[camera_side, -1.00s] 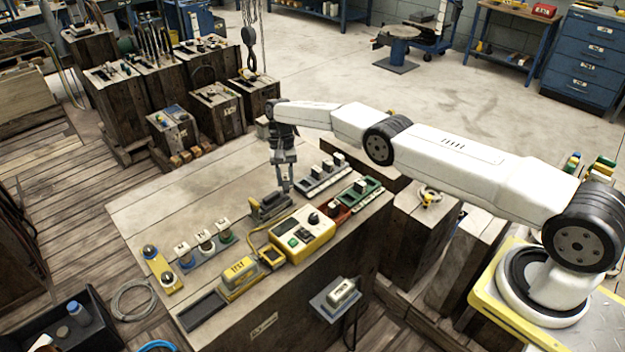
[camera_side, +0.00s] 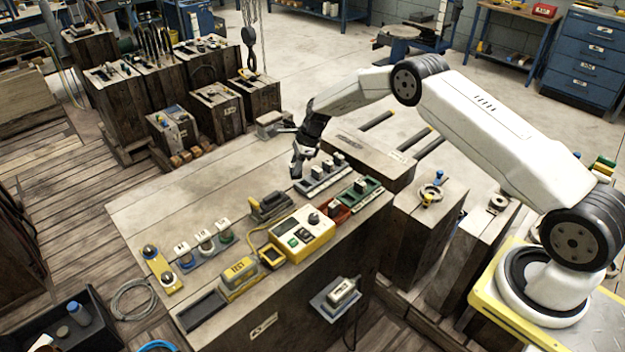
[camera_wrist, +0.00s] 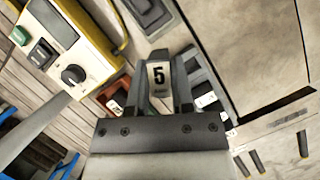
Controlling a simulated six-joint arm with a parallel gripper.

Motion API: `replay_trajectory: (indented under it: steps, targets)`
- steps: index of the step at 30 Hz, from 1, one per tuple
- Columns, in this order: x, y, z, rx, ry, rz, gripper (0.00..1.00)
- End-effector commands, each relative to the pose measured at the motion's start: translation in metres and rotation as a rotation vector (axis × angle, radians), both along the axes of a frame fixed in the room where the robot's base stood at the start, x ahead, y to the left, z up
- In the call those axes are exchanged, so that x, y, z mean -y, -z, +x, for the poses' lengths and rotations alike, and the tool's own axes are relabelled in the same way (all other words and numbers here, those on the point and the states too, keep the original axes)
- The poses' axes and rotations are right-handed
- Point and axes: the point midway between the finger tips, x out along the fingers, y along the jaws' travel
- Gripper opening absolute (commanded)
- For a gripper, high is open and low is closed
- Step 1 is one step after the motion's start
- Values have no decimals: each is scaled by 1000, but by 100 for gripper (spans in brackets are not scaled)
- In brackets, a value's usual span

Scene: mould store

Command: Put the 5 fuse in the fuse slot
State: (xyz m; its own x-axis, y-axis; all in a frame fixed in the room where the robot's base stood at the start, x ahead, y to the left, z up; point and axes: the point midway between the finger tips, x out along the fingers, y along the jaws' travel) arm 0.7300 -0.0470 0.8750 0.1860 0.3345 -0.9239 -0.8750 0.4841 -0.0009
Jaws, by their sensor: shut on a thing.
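My gripper (camera_side: 298,172) is at the back of the bench top, just left of the grey rack (camera_side: 322,178), pointing down. In the wrist view my gripper (camera_wrist: 160,68) is shut on the 5 fuse (camera_wrist: 159,77), a pale block with a black 5, held between its two fingers. In the side view the fuse is too small and hidden to make out. The grey rack carries several dark blocks; beside it are a green holder (camera_side: 372,192) and a red holder (camera_side: 345,213). I cannot tell which of these has the fuse slot.
A yellow tester (camera_side: 303,240) with a knob and green button stands at the front. A dark grey device (camera_side: 270,208) sits behind it. Several knobbed pegs (camera_side: 204,240) stand at the left. A raised wooden block (camera_side: 365,160) rises behind the rack. The bench's back left is clear.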

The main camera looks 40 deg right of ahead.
Motion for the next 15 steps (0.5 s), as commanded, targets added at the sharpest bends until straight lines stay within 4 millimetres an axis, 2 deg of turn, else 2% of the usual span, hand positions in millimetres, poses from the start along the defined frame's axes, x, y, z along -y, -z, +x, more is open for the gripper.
replay_trajectory:
  steps: [6, 15]
  targets:
    - [13, 1, 4, 0, 289, 0, 0]
    - [27, 2, 9, 1, 603, 0, 0]
